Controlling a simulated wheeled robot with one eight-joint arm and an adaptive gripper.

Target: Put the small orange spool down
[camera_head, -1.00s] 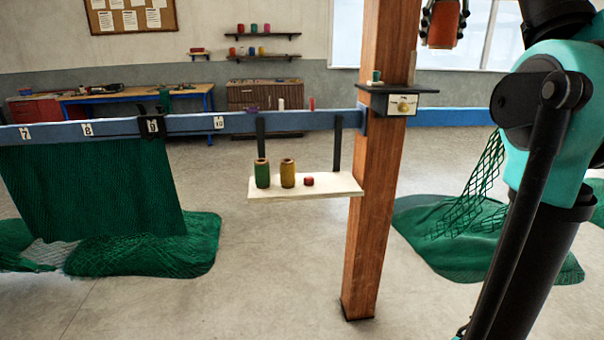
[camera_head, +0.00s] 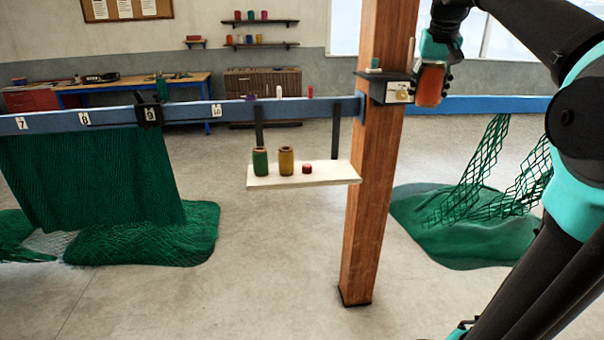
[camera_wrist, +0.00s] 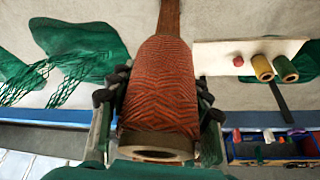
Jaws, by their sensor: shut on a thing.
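The orange spool (camera_head: 430,85) is in my gripper (camera_head: 436,72), to the right of the wooden post in the head view. In the wrist view the spool (camera_wrist: 160,90) fills the middle, its hollow end toward the camera, with the black fingers of my gripper (camera_wrist: 158,98) shut on its two sides. The spool hangs in the air, close beside a small dark shelf on the post. A white hanging shelf (camera_head: 325,177) left of the post holds a green spool (camera_head: 260,161), a yellow spool (camera_head: 286,161) and a small red piece (camera_head: 307,169).
The wooden post (camera_head: 375,190) stands mid-scene. Its small dark shelf (camera_head: 376,76) carries a small spool and an upright peg. A blue rail (camera_head: 290,110) runs across, with a green net (camera_head: 90,185) hanging left. Another net (camera_head: 470,225) lies right. White shelf's right part is bare.

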